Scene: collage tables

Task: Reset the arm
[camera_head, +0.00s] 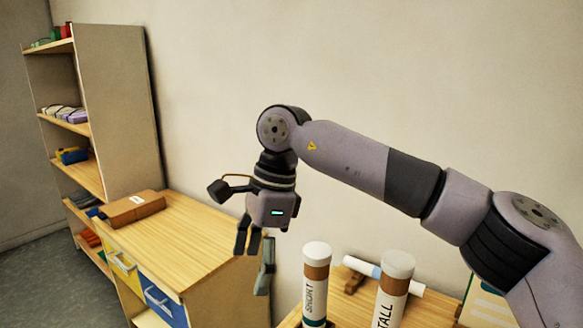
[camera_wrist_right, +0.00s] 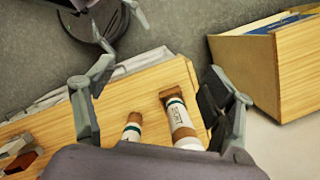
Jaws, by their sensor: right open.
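My right arm reaches in from the right in the head view. Its gripper (camera_head: 257,262) hangs downward, open and empty, in the air to the left of two labelled tubes. The right wrist view shows its fingers (camera_wrist_right: 160,100) spread apart with nothing held between them. My left gripper is not seen in the head view.
A tube marked SHORT (camera_head: 315,287) and one marked TALL (camera_head: 393,290) stand on a wooden table. A white tube (camera_head: 408,284) lies behind them. A wooden cabinet (camera_head: 205,240) carries a brown box (camera_head: 132,208). A shelf unit (camera_head: 118,110) stands at left.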

